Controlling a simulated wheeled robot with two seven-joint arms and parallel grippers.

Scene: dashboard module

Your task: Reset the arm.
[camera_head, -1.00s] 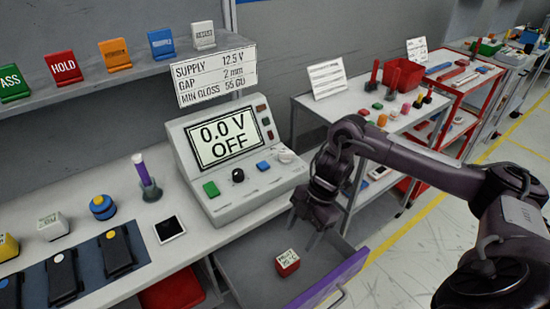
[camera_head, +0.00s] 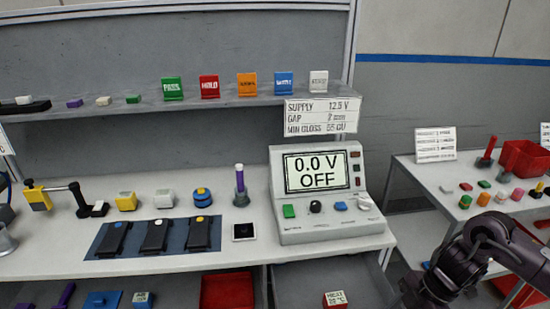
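My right arm comes in from the right edge, and my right gripper (camera_head: 412,294) hangs low at the lower right, by the right side of the open drawer (camera_head: 365,285). The gripper is dark and cut off by the bottom edge, so its fingers do not show clearly. A red block with a white label (camera_head: 335,299) lies in the drawer, to the left of the gripper and apart from it. My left gripper is not in view.
A power supply (camera_head: 328,195) reading 0.0 V OFF stands on the workbench (camera_head: 225,262). Black modules lie on a blue mat (camera_head: 97,247). Coloured cards stand on the shelf (camera_head: 130,112) above. A side table (camera_head: 430,178) with small parts and a red bin (camera_head: 525,160) stands at the right.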

